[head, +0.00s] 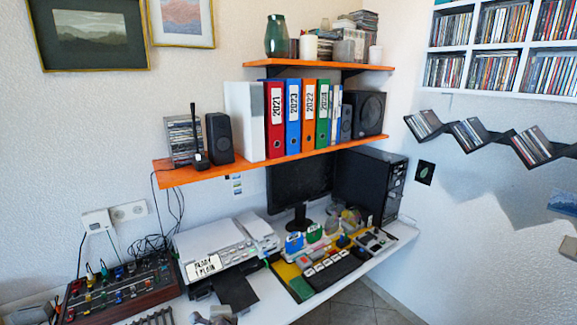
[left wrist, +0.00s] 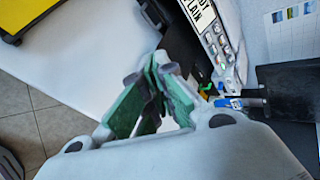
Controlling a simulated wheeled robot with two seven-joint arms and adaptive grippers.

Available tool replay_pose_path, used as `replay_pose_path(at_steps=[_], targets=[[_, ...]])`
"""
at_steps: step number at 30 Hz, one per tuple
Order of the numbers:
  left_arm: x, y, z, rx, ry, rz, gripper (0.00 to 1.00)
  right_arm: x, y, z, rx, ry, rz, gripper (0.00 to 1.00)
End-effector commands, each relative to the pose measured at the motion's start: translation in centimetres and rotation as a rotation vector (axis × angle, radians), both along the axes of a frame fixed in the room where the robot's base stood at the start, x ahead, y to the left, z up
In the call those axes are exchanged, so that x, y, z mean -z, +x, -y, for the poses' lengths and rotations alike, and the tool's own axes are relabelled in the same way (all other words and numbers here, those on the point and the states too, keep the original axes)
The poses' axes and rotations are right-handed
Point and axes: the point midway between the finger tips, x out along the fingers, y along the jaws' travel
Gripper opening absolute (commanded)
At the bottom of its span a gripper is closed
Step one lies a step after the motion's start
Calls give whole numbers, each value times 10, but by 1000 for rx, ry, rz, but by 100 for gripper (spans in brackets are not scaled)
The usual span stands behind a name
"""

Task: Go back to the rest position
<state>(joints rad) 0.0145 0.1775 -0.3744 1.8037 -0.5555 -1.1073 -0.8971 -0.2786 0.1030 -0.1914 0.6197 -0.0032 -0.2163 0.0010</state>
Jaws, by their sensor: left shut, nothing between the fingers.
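My left gripper (left wrist: 156,72) shows in the left wrist view with its green-padded fingers meeting at the tips, shut and empty. In the head view only a small grey part of it (head: 214,316) shows at the bottom edge, in front of the printer. The white printer (head: 222,245) stands on the desk; its labelled front panel (left wrist: 212,38) shows beyond the fingertips in the left wrist view. My right gripper is in neither view.
An orange shelf (head: 165,174) with binders and speakers hangs above the desk (head: 385,245). A mixer (head: 120,292) stands left of the printer. A keyboard (head: 328,275), monitor (head: 290,186) and computer tower (head: 372,185) stand right. Tiled floor (head: 350,303) shows at the front.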

Motion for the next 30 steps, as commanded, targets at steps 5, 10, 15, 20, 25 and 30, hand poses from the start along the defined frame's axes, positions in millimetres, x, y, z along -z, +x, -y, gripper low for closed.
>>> replay_pose_path(at_steps=[5, 10, 15, 20, 25, 30], targets=[[12, -47, -2, -144, -219, -37, 0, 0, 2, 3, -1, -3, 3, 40], [18, -91, -3, -290, -410, -76, 0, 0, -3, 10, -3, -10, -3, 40], [20, -135, -3, -443, -584, -119, 0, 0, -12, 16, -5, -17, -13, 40], [17, -177, -3, -589, -732, -159, 0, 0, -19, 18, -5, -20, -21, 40], [10, -216, -1, -732, -861, -202, 0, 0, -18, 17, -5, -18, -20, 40], [4, -241, -1, -826, -933, -229, 0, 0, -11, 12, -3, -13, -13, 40]])
